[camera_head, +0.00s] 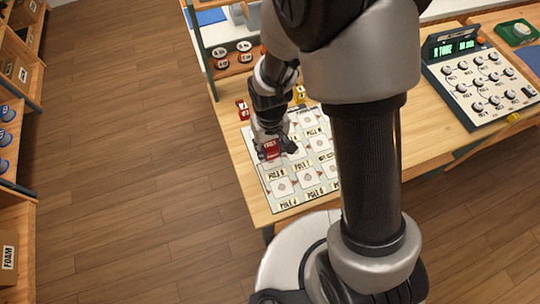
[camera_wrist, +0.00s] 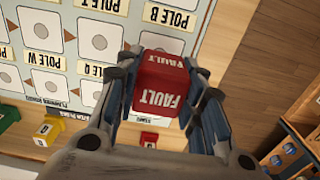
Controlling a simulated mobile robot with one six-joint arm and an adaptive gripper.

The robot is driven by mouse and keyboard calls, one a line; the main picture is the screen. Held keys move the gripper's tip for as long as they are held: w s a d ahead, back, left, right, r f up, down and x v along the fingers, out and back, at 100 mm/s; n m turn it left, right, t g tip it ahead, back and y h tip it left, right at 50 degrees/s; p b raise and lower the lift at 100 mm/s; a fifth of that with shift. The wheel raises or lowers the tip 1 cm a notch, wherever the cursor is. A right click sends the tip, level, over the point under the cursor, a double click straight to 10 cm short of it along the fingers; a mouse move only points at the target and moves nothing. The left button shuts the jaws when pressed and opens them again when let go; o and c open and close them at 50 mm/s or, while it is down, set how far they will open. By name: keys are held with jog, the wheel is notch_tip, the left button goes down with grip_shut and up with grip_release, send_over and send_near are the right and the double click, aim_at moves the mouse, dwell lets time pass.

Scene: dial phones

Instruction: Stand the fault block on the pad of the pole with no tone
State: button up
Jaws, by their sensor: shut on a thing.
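The red fault block (camera_wrist: 160,85), lettered FAULT, is between the fingers of my gripper (camera_wrist: 165,90) in the wrist view. In the head view the block (camera_head: 270,149) shows under my gripper (camera_head: 272,148), over the left part of the pole board (camera_head: 262,182). The gripper is shut on it. I cannot tell its height above the board. In the wrist view the board (camera_wrist: 75,60) has white pads labelled Pole B, Pole Q and Pole W. The dial console (camera_head: 482,80) stands right; its green display (camera_head: 455,48) seems to read a tone word and minutes. My arm hides part of the board.
A red block (camera_head: 242,108) and a yellow block (camera_head: 299,93) stand at the board's far edge. A shelf with round items (camera_head: 232,55) stands behind.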

aim_at(270, 144)
jog(key=shift+f+b, duration=0.75)
jog(key=shift+f, duration=1.35)
jog(key=shift+f, duration=0.1)
jog(key=shift+f, duration=0.2)
jog(key=o, duration=1.1)
jog(key=shift+r, duration=0.1)
jog(key=shift+c, duration=0.2)
notch_tip(270, 144, up, 13)
jog(key=p, duration=0.4)
jog(key=shift+f+p, duration=0.2)
jog(key=shift+p, duration=0.15)
jog(key=s+d+r+m+t, duration=0.1)
jog(key=s+d+r, duration=0.2)
jog(key=r, duration=0.4)
jog(key=s+d+r+m+t, duration=0.1)
jog(key=s+d+r+t, duration=0.1)
jog(key=s+d+r, duration=0.2)
jog(key=s+d+r+m+t, duration=0.1)
jog(key=s+d+r, duration=0.3)
jog(key=r, duration=0.7)
jog(key=shift+s+r+t, duration=0.3)
jog(key=shift+s+r, duration=0.1)
jog(key=shift+s, duration=0.85)
